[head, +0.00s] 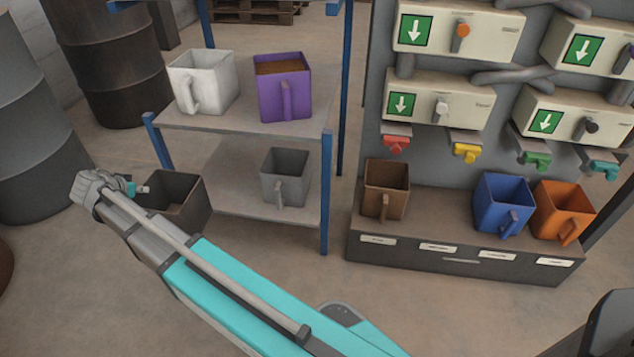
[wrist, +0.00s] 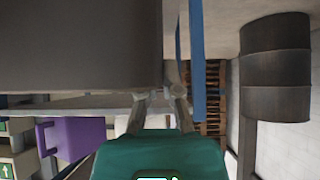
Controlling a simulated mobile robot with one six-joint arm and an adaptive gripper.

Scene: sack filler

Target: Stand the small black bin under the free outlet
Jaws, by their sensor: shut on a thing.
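The small black bin (head: 182,205) is at the left of the shelf rack in the head view, upright and partly hidden by my arm. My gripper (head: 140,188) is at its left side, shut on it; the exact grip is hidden. In the wrist view the bin (wrist: 80,45) fills the upper left as a dark surface, with my gripper (wrist: 160,94) at its edge. The free outlet is the yellow one (head: 466,152), with an empty space on the ledge (head: 435,222) below it. The red (head: 396,143), green (head: 535,159) and teal (head: 604,168) outlets are beside it.
A brown bin (head: 385,190) stands on the ledge left of the gap; blue (head: 502,203) and orange (head: 562,211) bins stand right. The rack holds white (head: 208,80), purple (head: 284,92) and grey (head: 285,177) bins. Drums (head: 110,60) stand behind left. Floor in front is clear.

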